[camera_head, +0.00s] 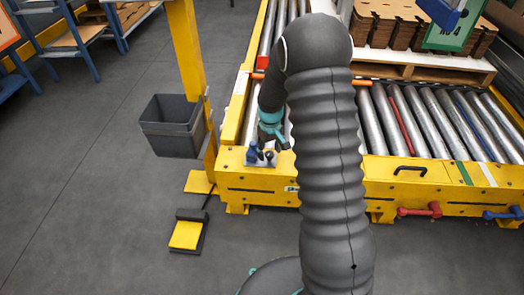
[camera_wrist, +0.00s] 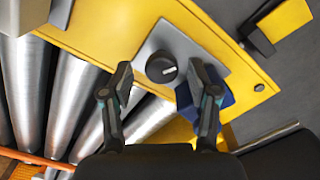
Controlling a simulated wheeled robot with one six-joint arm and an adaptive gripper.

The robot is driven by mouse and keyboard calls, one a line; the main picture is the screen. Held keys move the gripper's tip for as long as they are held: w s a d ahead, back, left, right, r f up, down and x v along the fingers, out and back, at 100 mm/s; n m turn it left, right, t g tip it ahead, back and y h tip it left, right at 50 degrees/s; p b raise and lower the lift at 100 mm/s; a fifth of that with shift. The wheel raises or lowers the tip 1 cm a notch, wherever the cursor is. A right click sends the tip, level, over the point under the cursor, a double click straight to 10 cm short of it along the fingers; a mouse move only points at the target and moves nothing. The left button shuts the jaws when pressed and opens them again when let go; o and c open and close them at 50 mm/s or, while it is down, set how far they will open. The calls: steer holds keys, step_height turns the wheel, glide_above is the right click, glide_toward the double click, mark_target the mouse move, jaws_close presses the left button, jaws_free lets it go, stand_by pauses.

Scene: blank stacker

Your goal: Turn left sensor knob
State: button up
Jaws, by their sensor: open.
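A round black knob (camera_wrist: 161,67) with a white pointer mark sits on a grey metal plate (camera_wrist: 152,41) on the yellow frame, seen in the wrist view. My gripper (camera_wrist: 158,80) is open, with one dark finger on either side of the knob in the picture. Whether the fingers are level with the knob or above it I cannot tell. A blue part (camera_wrist: 218,92) lies partly hidden behind the right finger. In the head view my gripper (camera_head: 267,153) is at the front left corner of the conveyor, and the knob is not clear there.
Metal rollers (camera_head: 440,115) run across the yellow conveyor frame (camera_head: 400,195). A yellow post (camera_head: 186,45) and a grey bin (camera_head: 170,125) stand to the left. A yellow pedal (camera_head: 186,235) is on the floor. Red (camera_head: 420,210) and blue (camera_head: 503,214) handles stick out at the front right.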

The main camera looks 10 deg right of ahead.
mark_target(270, 152)
step_height(270, 152, up, 12)
stand_by(0.6)
